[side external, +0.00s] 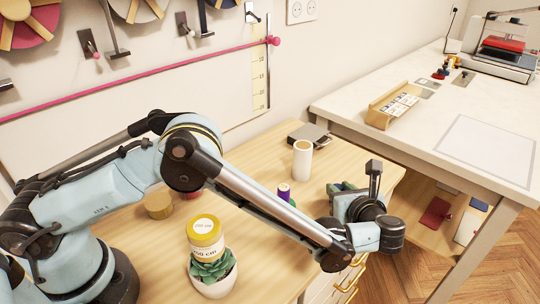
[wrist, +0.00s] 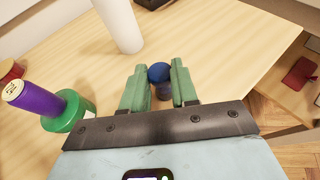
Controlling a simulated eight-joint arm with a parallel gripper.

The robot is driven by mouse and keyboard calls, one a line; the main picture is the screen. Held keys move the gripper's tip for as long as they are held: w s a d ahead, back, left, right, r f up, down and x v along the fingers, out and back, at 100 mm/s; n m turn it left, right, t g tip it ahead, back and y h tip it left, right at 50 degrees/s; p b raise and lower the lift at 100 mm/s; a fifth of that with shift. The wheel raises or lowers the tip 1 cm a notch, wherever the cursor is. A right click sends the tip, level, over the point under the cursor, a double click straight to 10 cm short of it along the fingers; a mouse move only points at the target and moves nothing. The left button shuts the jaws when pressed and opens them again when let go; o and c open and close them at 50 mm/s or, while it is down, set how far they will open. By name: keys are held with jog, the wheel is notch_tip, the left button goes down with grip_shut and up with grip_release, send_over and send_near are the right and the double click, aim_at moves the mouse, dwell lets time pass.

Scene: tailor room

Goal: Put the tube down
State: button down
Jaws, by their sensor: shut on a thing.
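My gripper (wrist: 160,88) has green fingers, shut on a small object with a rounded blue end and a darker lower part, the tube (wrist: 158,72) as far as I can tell. Only part of it shows between the fingers in the wrist view.
A white cylinder (side external: 302,160) stands beyond my gripper. A purple spool (wrist: 38,98) on a green base (wrist: 72,112) stands to its left.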

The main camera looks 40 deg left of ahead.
jog(key=shift+f, duration=0.15)
jog(key=c, duration=0.9)
grip_release()
jog(key=shift+o, duration=0.2)
